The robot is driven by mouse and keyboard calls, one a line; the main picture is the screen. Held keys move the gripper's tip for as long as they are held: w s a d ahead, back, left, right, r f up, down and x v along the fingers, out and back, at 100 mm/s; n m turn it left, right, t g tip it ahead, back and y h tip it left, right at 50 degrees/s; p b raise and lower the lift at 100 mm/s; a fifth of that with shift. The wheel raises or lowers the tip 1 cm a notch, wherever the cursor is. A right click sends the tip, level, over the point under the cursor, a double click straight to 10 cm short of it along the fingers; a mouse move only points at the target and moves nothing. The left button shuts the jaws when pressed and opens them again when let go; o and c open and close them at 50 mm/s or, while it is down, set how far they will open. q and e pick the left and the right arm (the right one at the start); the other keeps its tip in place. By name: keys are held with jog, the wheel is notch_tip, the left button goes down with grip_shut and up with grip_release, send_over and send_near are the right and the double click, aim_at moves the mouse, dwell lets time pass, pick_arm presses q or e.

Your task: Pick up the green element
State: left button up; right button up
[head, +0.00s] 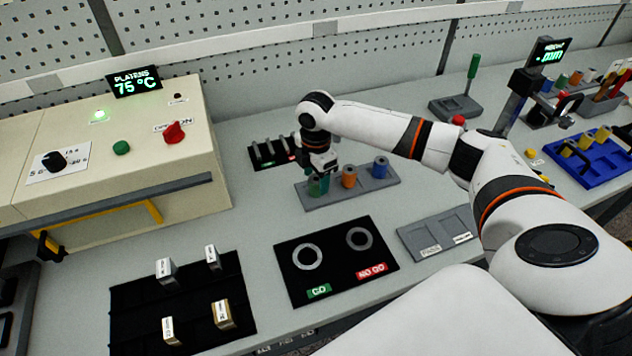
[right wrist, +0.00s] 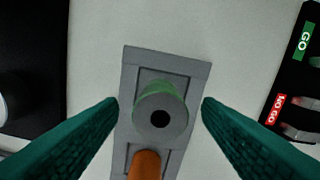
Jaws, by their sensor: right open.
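The green element (head: 318,186) is a small upright cylinder in the left slot of a grey tray (head: 335,197). In the right wrist view the green element (right wrist: 160,108) shows its grey top with a dark central hole. My right gripper (head: 320,172) is over it from above. Its two teal fingers are open, one on each side of the green element and apart from it in the right wrist view (right wrist: 160,120). An orange element (head: 348,177) and a blue element (head: 380,168) stand in the same tray. My left gripper is not in view.
A black GO / NO GO mat (head: 335,272) with two rings lies in front of the tray. A black rack with pegs (head: 270,153) stands behind it. A beige machine (head: 120,150) is at left, and a grey two-part plate (head: 440,235) lies at right.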

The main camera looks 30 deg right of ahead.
jog(key=shift+f, duration=1.2)
jog(key=c, duration=1.1)
